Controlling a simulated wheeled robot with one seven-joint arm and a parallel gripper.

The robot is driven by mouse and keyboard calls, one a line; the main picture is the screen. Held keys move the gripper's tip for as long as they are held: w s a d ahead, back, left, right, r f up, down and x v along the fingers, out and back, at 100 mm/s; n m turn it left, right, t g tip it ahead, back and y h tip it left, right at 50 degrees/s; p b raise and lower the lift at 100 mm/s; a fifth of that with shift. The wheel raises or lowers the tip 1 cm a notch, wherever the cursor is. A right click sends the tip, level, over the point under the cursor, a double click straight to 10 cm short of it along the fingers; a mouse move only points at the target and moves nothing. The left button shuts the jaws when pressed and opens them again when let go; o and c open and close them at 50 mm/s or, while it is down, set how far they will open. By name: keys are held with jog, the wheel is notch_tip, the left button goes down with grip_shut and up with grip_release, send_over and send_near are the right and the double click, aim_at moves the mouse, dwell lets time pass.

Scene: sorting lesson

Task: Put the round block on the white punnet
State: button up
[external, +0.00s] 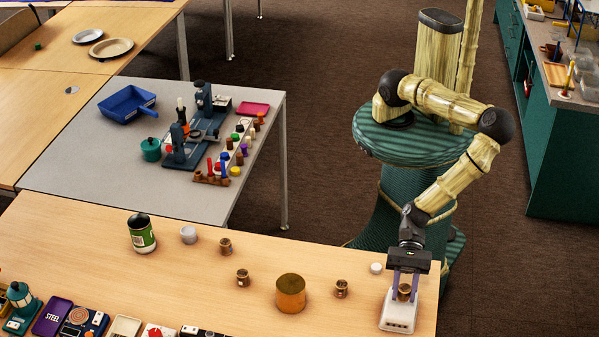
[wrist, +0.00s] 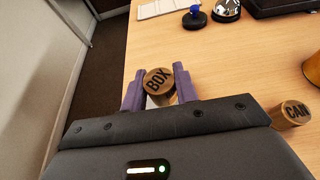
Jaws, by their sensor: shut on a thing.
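A small round brown block (external: 404,292) sits between the two purple fingers of my gripper (external: 404,284), which is shut on it. In the wrist view the block (wrist: 159,82) shows the word BOX on its top, between the fingertips (wrist: 160,92). The white punnet (external: 398,316) stands at the right end of the wooden table, directly under or just behind the held block. I cannot tell whether the block touches it. In the wrist view only a pale patch shows below the block.
Similar round blocks stand to the left, one marked CAN (wrist: 295,112). The table's right edge is close.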

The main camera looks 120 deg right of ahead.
jog(key=shift+f, duration=0.9)
jog(key=shift+f, duration=0.2)
jog(key=o, duration=0.9)
jog(key=shift+o, duration=0.2)
jog(key=shift+r, duration=0.1)
jog(key=shift+r, duration=0.15)
jog(key=v, duration=1.2)
jog(key=shift+b, duration=0.35)
